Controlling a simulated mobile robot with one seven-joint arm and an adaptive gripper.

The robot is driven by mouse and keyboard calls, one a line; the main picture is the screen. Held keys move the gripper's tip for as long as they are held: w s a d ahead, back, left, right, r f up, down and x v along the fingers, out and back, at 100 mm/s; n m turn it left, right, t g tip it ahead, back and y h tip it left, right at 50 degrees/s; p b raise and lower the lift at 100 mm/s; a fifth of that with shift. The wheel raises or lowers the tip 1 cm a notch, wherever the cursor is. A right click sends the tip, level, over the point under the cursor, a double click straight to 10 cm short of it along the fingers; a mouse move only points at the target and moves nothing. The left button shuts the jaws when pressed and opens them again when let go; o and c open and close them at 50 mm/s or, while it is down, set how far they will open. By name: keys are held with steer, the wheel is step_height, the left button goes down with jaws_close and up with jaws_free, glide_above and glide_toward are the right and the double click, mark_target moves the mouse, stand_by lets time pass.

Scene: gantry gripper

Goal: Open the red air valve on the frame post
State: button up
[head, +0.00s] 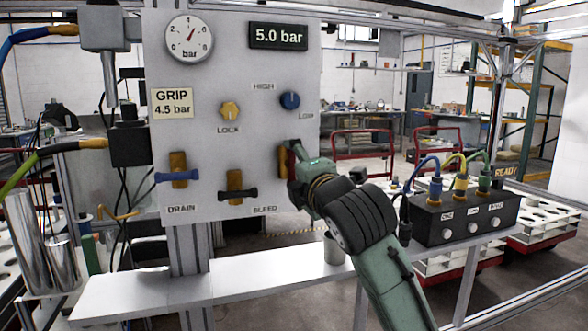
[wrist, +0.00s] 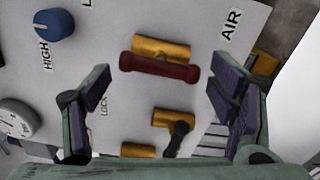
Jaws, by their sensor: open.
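The red air valve handle (wrist: 158,68) shows in the wrist view beside the AIR label (wrist: 230,25). It appears to lie along its brass body (wrist: 162,47), nearly parallel to it. My gripper (wrist: 158,82) is open, one finger on each side of the handle, with visible gaps and no clear contact. In the head view my gripper (head: 297,165) is at the right edge of the panel (head: 235,130). It hides most of the air valve there; only part of the brass body (head: 284,162) shows.
The bleed valve (head: 235,190) and blue drain valve (head: 178,175) are left of my gripper. Yellow (head: 230,111) and blue (head: 290,100) knobs sit above. The gauge (head: 190,38) reads low; the display (head: 278,36) reads 5.0 bar. A black connector box (head: 465,215) stands right of my arm.

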steer(key=v, duration=1)
steer(key=shift+s, duration=0.15)
